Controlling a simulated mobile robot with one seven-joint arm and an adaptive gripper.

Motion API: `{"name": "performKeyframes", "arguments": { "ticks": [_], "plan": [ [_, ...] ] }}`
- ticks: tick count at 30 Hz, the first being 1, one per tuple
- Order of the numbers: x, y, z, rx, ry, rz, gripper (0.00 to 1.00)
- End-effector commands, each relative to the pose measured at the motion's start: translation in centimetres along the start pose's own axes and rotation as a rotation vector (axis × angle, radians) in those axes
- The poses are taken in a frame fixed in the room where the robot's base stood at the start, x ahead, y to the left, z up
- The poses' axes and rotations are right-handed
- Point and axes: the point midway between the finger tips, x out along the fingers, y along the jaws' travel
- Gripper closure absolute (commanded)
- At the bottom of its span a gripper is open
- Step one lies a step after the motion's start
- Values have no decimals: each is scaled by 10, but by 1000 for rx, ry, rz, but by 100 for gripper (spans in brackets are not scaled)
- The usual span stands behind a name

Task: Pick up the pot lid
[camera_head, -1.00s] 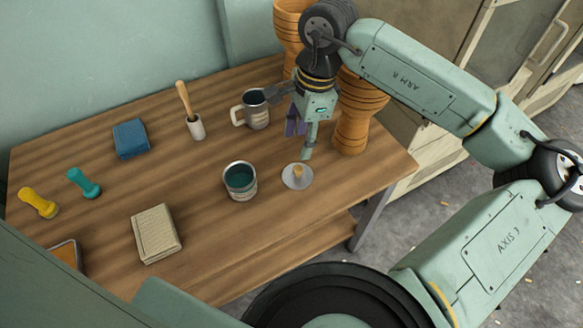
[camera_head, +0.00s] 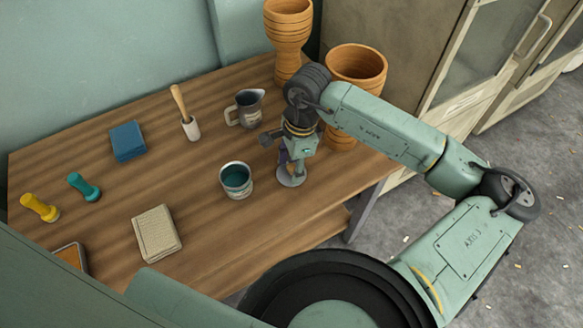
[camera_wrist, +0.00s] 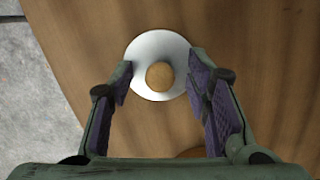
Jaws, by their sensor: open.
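The pot lid (camera_head: 291,180) is a small grey disc with a round wooden knob, lying on the wooden table near its right front part. In the wrist view the lid (camera_wrist: 146,50) shows as a pale disc with its tan knob (camera_wrist: 160,76) at the centre. My gripper (camera_head: 288,165) is low over the lid and partly hides it in the head view. In the wrist view my gripper (camera_wrist: 163,90) is open, with its purple-padded fingers on either side of the knob. I see no contact between the fingers and the knob.
Two goblet drums (camera_head: 356,68) stand at the back right, one close behind my arm. The table's right edge is near.

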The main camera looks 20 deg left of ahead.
Motion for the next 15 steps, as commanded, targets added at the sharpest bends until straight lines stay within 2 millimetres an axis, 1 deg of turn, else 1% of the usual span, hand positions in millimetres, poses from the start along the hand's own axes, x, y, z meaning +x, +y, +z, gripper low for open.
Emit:
{"name": "performKeyframes", "arguments": {
  "ticks": [4,5,15],
  "plan": [
    [0,0,0,0,0,-1,56],
    [0,0,0,0,0,-1,57],
    [0,0,0,0,0,-1,80]
  ]
}}
